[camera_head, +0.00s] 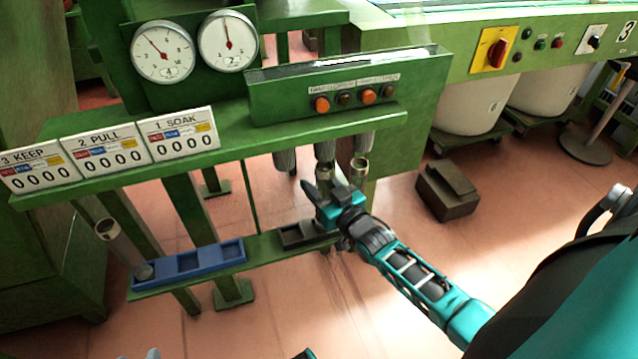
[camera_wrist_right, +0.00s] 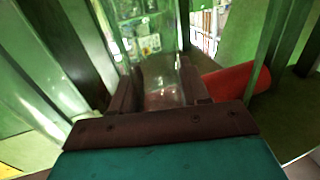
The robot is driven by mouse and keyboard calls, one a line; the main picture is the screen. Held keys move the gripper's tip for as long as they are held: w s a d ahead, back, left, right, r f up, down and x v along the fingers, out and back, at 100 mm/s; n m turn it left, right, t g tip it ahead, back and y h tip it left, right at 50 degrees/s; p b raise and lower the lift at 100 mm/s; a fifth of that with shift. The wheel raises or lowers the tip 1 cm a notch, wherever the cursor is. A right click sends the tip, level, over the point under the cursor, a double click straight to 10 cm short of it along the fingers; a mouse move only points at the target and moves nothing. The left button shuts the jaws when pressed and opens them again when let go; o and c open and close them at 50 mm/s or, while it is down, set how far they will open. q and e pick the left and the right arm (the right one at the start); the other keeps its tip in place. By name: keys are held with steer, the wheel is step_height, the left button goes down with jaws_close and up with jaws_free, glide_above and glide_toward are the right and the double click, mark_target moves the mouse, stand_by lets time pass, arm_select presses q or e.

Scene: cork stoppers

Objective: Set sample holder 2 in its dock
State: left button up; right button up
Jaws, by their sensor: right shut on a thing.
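My right gripper (camera_head: 327,186) is at the front of the green frame, below the hanging cylinders. It is shut on a clear, glass-like piece, which shows between the fingers in the right wrist view (camera_wrist_right: 162,82). Which numbered holder this is I cannot read. In the head view the gripper mostly hides it. A dark tray (camera_head: 290,238) lies on the low green rail just below and left of the gripper. A blue tray (camera_head: 190,263) with compartments lies farther left on that rail. I cannot tell which spot is the dock. My left gripper is not clearly in view.
Cylinders hang under the green shelf, one at the left (camera_head: 285,160) and one at the right (camera_head: 361,168), close to the gripper. A clear tilted tube (camera_head: 122,245) stands at the blue tray's left end. A dark box (camera_head: 447,192) is on the floor at right.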

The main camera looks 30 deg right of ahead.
arm_select(q)
steer(key=shift+a+f+b, duration=0.1)
steer(key=shift+f+b, duration=0.45)
arm_select(e)
steer(key=shift+f, duration=0.7)
steer(key=o, duration=1.1)
steer(key=shift+o, duration=0.2)
arm_select(q)
steer(key=r+p, duration=0.1)
steer(key=p, duration=0.1)
steer(key=r+p, duration=0.1)
steer(key=shift+s+a+r+p, duration=0.1)
steer(key=shift+a+r+p, duration=0.15)
steer(key=shift+a+p, duration=0.1)
arm_select(e)
steer(key=s, duration=1.3)
steer(key=shift+d, duration=0.15)
arm_select(q)
steer(key=shift+d, duration=0.1)
arm_select(e)
steer(key=shift+w, duration=0.1)
